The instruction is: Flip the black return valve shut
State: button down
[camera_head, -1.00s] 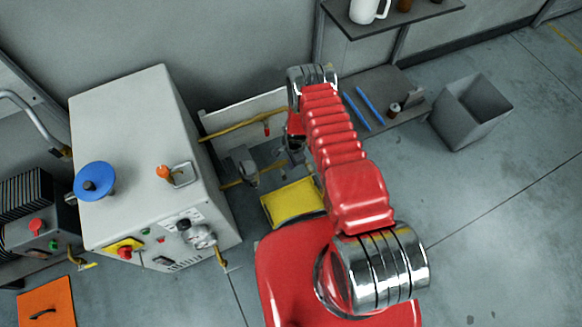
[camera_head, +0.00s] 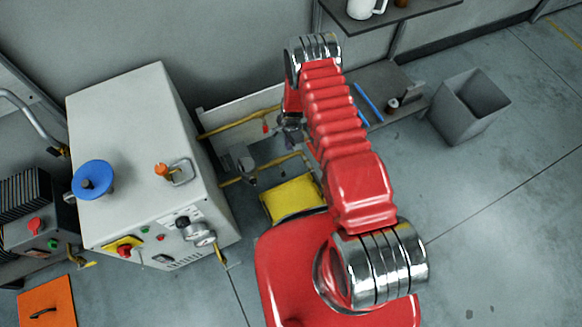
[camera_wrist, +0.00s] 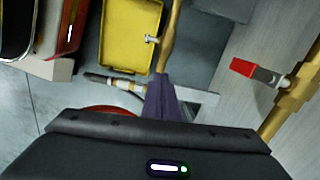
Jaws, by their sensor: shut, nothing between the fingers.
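My gripper (camera_head: 291,132) hangs at the far end of my red arm, over the lower yellow pipe (camera_head: 262,166). In the wrist view its dark fingers (camera_wrist: 164,90) are together and empty, close to the end of a yellow pipe (camera_wrist: 172,28). A small metal stem (camera_wrist: 151,39) sticks out from that pipe. I cannot clearly make out the black valve handle; the fingers hide part of this spot. A red-handled valve (camera_wrist: 255,72) sits on the other pipe at the right, apart from my fingers; it also shows in the head view (camera_head: 265,126).
A yellow pad (camera_head: 292,198) lies just in front of the pipes. A grey cabinet (camera_head: 130,130) with a blue wheel (camera_head: 93,180) stands left. A low shelf with a blue rod (camera_head: 369,102) and an open grey bin (camera_head: 468,106) are right. The floor at right is mostly clear.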

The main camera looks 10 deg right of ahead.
jog(key=w+r+n+t, duration=0.1)
jog(key=w+r+n, duration=0.15)
jog(key=r, duration=0.85)
jog(key=w+r+n, duration=0.1)
jog(key=w+r, duration=0.2)
jog(key=r, duration=0.9)
jog(key=s+r+n+t, duration=0.1)
jog(key=s+r+n, duration=0.1)
jog(key=r, duration=0.9)
jog(key=s+r+n+t, duration=0.1)
jog(key=s+r, duration=0.2)
jog(key=r, duration=0.7)
jog(key=s+r+n, duration=0.4)
jog(key=s+r, duration=0.7)
jog(key=r, duration=0.4)
jog(key=s+r+n+t, duration=0.1)
jog(key=s+r+n, duration=0.1)
jog(key=s, duration=0.7)
jog(key=s+r+n+t, duration=0.1)
jog(key=s+r, duration=0.3)
jog(key=s, duration=0.5)
jog(key=shift+s+d+n+h, duration=0.2)
jog(key=shift+n+h, duration=0.2)
jog(key=shift+n, duration=0.15)
